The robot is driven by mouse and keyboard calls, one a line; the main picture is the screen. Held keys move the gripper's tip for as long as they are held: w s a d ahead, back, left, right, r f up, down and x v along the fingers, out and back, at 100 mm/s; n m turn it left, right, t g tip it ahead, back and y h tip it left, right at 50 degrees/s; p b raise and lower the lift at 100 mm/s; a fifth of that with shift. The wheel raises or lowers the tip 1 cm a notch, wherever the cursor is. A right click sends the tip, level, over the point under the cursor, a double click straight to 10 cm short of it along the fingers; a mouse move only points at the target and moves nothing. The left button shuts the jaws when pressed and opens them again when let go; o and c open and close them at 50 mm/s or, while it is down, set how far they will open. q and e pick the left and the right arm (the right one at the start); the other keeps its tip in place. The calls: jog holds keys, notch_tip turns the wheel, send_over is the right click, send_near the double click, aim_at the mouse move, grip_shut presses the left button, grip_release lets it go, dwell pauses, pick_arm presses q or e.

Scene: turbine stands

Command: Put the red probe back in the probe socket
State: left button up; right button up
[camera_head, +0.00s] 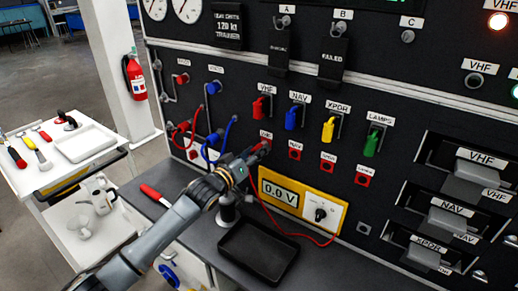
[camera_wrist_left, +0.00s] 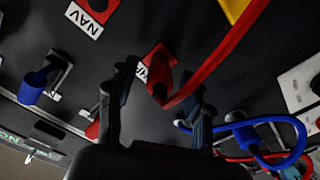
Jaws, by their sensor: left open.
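The red probe (camera_wrist_left: 160,90) stands at a red square test point on the black panel in the left wrist view. Its red cable curves up and right. In the head view its red end (camera_head: 263,145) shows at the leftmost test point, under the VHF label; the cable runs down past the yellow meter. My left gripper (camera_head: 246,160) is open at the probe, with its fingers on either side of it in the left wrist view (camera_wrist_left: 162,84). Whether they touch it I cannot tell. My right gripper is not in view.
The yellow meter (camera_head: 281,193) reads 0.0 V. Coloured switch levers (camera_head: 291,117) stick out above the test points. Blue and red looped cables (camera_head: 207,152) hang left of my gripper. A black tray (camera_head: 258,251) and a red-handled tool (camera_head: 154,195) lie on the bench.

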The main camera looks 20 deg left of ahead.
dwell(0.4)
pick_arm(q)
jog(key=shift+p, duration=0.45)
grip_shut()
